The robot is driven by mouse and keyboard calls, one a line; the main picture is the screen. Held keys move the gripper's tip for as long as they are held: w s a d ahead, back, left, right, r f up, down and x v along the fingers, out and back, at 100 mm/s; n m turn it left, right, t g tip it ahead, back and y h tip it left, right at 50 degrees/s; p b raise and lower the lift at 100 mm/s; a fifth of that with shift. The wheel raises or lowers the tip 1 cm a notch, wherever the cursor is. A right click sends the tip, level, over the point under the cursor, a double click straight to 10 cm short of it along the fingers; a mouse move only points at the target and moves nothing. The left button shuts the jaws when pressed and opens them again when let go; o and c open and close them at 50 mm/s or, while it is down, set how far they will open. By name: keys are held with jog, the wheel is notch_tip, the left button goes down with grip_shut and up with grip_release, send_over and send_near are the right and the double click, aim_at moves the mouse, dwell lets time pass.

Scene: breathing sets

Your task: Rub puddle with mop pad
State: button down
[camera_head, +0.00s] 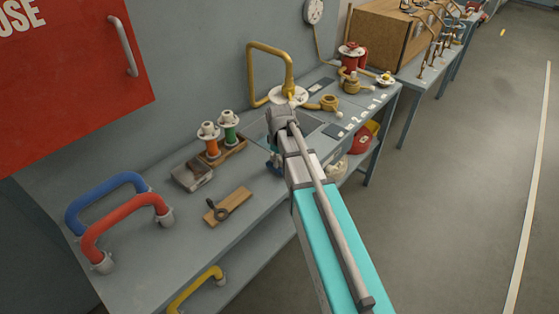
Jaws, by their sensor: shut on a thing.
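My arm reaches from the lower right to the middle of the bench (130,265). My gripper (274,160) is mostly hidden below the arm's end; only a small dark and blue part shows left of the arm, low over the bench. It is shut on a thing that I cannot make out. I cannot identify the mop pad; it may be behind the arm. A dark flat rectangular area (312,124) lies partly under the arm's end. I cannot tell whether a puddle is on it.
Blue (105,190) and red (125,208) pipe handles, a grey block (192,176), a wooden board (228,206) and orange and green spools (229,132) stand left of my gripper. A tall yellow pipe (270,48) stands behind it. Floor to the right (450,200) is clear.

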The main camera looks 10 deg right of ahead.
jog(key=shift+r+p, duration=1.85)
jog(key=shift+r, duration=0.25)
jog(key=shift+r, duration=0.1)
jog(key=shift+r+p, duration=1.45)
jog(key=shift+p, duration=0.05)
